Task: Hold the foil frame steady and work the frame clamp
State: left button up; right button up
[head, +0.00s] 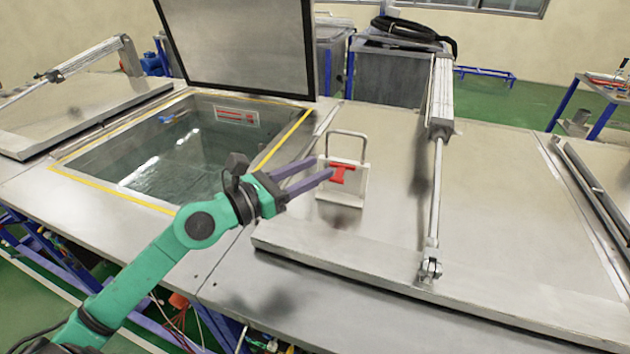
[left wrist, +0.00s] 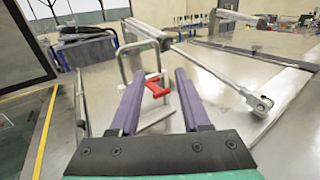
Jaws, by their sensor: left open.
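The foil frame (head: 327,192) is a pale upright plate with a wire loop handle (head: 347,132), standing on the closed lid. The red frame clamp (head: 342,174) is on its front. My left gripper (head: 326,169) is open and empty, its purple fingers reaching from the left toward the clamp. In the left wrist view the red clamp (left wrist: 158,88) and the pale frame (left wrist: 155,118) show between and beyond the open fingers (left wrist: 158,77). I cannot tell whether a fingertip touches the frame. My right gripper is not in view.
An open water tank (head: 185,150) with a raised lid (head: 240,45) lies left of the frame. A pneumatic cylinder (head: 439,100) with its rod stands on the closed lid (head: 490,200) to the right. The lid between frame and cylinder is clear.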

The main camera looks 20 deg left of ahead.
pick_arm(q)
jog(key=p, duration=0.4)
send_near(365, 142)
jog(key=w, duration=0.1)
jog(key=x, duration=0.6)
jog(key=f+p+x, duration=0.1)
jog(key=x, duration=0.2)
jog(key=shift+w+d, duration=0.25)
jog(key=shift+d, duration=0.05)
jog(key=shift+s, duration=0.1)
jog(key=shift+c, duration=0.7)
grip_shut()
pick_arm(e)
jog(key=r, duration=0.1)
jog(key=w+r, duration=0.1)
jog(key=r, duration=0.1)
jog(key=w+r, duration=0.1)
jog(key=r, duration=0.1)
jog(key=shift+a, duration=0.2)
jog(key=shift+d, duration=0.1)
